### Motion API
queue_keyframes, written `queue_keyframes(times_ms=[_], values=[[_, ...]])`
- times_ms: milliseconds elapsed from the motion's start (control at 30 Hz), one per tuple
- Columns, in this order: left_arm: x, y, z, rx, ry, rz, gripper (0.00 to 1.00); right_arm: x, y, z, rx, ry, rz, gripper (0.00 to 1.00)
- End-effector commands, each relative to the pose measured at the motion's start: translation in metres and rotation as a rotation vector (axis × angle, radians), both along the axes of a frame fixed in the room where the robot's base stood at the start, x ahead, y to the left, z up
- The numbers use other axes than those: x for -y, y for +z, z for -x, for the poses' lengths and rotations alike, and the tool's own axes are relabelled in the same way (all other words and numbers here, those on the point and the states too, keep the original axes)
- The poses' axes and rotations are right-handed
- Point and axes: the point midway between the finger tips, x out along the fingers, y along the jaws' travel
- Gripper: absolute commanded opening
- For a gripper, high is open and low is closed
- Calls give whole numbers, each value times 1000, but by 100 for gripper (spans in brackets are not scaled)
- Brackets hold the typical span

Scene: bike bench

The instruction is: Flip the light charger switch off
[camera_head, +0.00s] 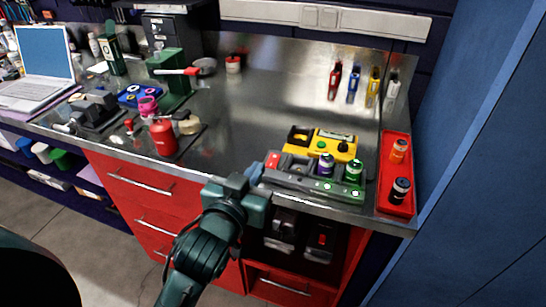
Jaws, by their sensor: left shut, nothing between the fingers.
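The light charger (300,183) is a long grey dock at the front edge of the metal bench. A purple-banded light (326,165) and a green-banded light (353,172) stand upright in it. A red part that looks like its switch (272,160) is at its left end; I cannot tell its position. My left gripper (257,174) is shut and empty, close beside the charger's left end, below the red part. I cannot tell whether it touches the charger. My right gripper is not in view.
A yellow device (323,144) sits behind the charger. A red tray (396,208) with two small cylinders is at the right. A red can (163,137) and a green stand (172,75) are at the left. The bench middle is clear; red drawers (135,185) are below.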

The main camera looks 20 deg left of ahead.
Motion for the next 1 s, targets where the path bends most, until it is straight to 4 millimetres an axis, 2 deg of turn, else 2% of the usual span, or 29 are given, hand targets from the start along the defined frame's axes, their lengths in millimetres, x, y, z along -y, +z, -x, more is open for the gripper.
queue_keyframes(times_ms=[167,567,600,700,833,1000], values=[[0,-1,-19,2,1,-2,0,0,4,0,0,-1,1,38],[3,-11,-102,0,1,-1,0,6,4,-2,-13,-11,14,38],[3,-24,-100,-6,1,0,0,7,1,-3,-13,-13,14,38],[3,-38,-101,-4,0,0,0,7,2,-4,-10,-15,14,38],[3,-48,-102,-2,0,0,0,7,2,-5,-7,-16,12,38],[3,-52,-102,0,0,0,0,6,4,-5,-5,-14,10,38]])
